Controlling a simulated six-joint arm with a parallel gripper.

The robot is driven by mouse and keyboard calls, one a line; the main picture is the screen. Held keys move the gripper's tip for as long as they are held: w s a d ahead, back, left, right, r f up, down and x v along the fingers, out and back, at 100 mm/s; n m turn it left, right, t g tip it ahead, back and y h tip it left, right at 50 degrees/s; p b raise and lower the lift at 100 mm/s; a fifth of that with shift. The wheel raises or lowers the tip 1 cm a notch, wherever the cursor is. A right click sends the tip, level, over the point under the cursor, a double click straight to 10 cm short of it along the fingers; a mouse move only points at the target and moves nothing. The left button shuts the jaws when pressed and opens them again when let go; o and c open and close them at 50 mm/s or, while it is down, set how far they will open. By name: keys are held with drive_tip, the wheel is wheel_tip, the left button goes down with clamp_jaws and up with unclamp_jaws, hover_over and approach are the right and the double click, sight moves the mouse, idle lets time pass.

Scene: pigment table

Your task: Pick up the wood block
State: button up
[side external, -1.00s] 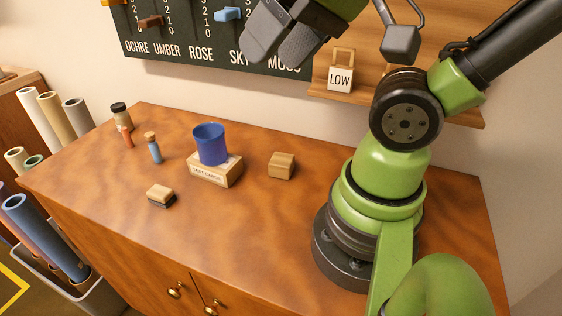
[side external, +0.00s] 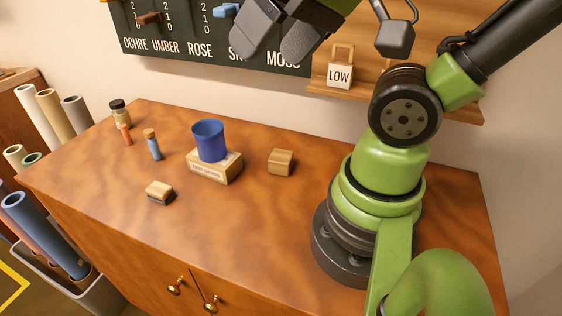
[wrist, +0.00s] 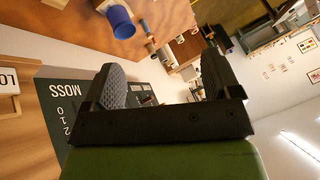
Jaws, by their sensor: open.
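A small plain wood block (side external: 281,162) sits on the brown table top, right of the blue cup and left of my arm's base. In the wrist view, something wooden shows only in part at the top edge, and I cannot tell whether it is the block. My gripper (side external: 278,35) is high above the table, in front of the dark board, well apart from the block. Its two dark fingers also show in the wrist view (wrist: 162,85), spread with nothing between them.
A blue cup (side external: 209,141) stands on a wooden card box (side external: 215,168). A wood-topped eraser (side external: 160,193) and several small bottles, one blue (side external: 153,144), stand to the left. A shelf holds a LOW tag (side external: 340,75).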

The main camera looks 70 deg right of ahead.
drive_tip(key=w+d+f+n+g+h, duration=0.2)
drive_tip(key=w+d+f+g, duration=0.1)
drive_tip(key=w+d+f, duration=0.3)
drive_tip(key=n+g, duration=0.3)
drive_tip(key=g, duration=0.1)
approach(284, 156)
wheel_tip(284, 156, down, 11)
drive_tip(key=shift+f, duration=0.1)
drive_tip(key=c, duration=1)
